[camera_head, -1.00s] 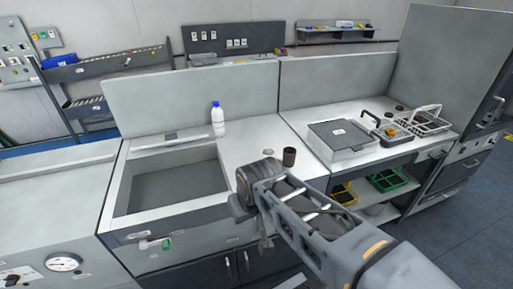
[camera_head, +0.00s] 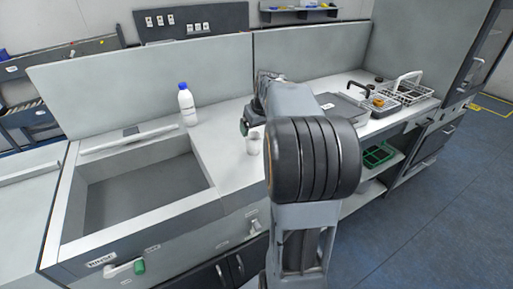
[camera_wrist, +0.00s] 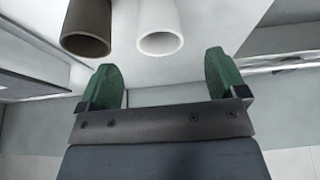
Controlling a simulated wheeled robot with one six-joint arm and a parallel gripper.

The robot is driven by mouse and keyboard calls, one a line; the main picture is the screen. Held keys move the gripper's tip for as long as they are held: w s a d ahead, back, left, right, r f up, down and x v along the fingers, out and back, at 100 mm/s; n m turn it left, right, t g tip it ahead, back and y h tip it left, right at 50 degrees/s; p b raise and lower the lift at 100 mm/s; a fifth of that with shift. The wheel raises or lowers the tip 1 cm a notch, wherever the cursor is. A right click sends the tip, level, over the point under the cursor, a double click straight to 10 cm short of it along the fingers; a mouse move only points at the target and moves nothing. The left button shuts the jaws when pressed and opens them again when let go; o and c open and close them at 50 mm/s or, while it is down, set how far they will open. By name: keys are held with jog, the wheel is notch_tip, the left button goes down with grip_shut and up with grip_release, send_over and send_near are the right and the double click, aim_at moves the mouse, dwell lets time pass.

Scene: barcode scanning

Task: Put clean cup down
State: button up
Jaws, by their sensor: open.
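A white cup (camera_wrist: 161,27) shows at the top of the wrist view, beyond and roughly between the fingertips. A brown cup (camera_wrist: 87,27) is beside it on the left. In the head view the white cup (camera_head: 253,142) stands on the counter, just left of my arm; the brown cup is hidden there. My gripper (camera_wrist: 165,80) has green fingers spread apart with nothing between them. The cup appears apart from the fingers.
A sink basin (camera_head: 150,197) lies left of the cups. A white bottle with a blue cap (camera_head: 187,106) stands behind it. A grey box (camera_head: 338,108) and a wire rack (camera_head: 408,93) are on the right counter. A tall panel (camera_head: 150,82) backs the counter.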

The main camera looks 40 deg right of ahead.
aim_at(253, 141)
jog(key=shift+x, duration=4.75)
jog(key=shift+s+f, duration=0.1)
jog(key=shift+s, duration=0.05)
jog(key=c, duration=1.1)
